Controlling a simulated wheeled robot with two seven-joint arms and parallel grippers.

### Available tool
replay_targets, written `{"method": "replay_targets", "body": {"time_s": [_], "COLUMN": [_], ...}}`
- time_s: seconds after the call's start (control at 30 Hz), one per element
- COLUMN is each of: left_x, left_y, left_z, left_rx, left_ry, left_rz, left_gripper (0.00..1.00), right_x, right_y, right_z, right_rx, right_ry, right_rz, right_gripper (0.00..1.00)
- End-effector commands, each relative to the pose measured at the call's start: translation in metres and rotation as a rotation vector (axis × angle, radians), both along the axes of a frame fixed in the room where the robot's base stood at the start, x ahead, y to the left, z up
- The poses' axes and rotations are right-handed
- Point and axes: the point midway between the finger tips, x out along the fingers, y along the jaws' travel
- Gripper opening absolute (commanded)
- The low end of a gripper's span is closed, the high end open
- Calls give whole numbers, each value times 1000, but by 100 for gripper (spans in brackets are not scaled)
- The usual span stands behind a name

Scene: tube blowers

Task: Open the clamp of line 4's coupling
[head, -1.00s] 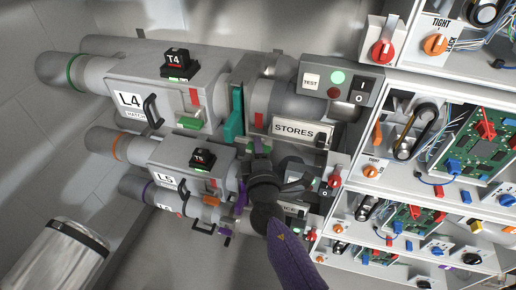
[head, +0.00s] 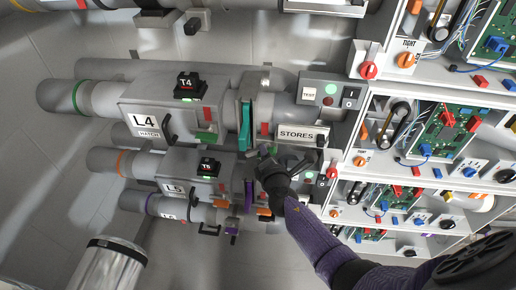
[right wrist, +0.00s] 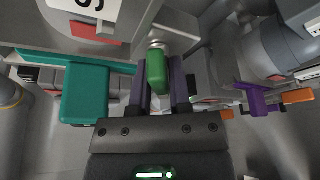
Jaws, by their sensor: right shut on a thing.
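Line 4's grey housing, labelled L4 (head: 145,122), is at upper left in the head view, with a T4 block (head: 190,86) on it. A teal plate (head: 245,125) stands at the coupling on its right; what looks like the same plate shows at left in the right wrist view (right wrist: 85,92). My right gripper (right wrist: 158,75) is shut on a green handle (right wrist: 155,68), whose near end shows between the purple fingers. In the head view my right gripper (head: 268,158) is just below the coupling, and its fingertips are mostly hidden. My left gripper is not in view.
The STORES sign (head: 297,135) and a test box (head: 330,93) are close to the right of the coupling. The L5 housing (head: 175,188) lies below. Racks of circuit boards (head: 440,135) fill the right side. A pale banded cylinder (head: 108,265) stands at lower left.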

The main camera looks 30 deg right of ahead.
Motion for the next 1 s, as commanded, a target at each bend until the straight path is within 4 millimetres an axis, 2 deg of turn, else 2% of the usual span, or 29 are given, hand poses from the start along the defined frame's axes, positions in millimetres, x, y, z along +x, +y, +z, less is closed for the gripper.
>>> {"method": "replay_targets", "body": {"time_s": [0.03, 0.4, 0.7, 1.0], "left_x": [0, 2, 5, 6], "left_y": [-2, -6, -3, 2], "left_z": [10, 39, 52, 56], "left_rx": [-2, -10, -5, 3], "left_ry": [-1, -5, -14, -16], "left_rz": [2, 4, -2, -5], "left_gripper": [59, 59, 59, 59], "right_x": [0, 0, 0, 0], "right_y": [1, 1, 1, 1], "right_z": [4, 3, 0, -1], "right_rx": [-32, -323, -550, -721], "right_ry": [26, 222, 375, 491], "right_rz": [2, 4, 3, 3], "right_gripper": [0, 0, 0, 0]}}
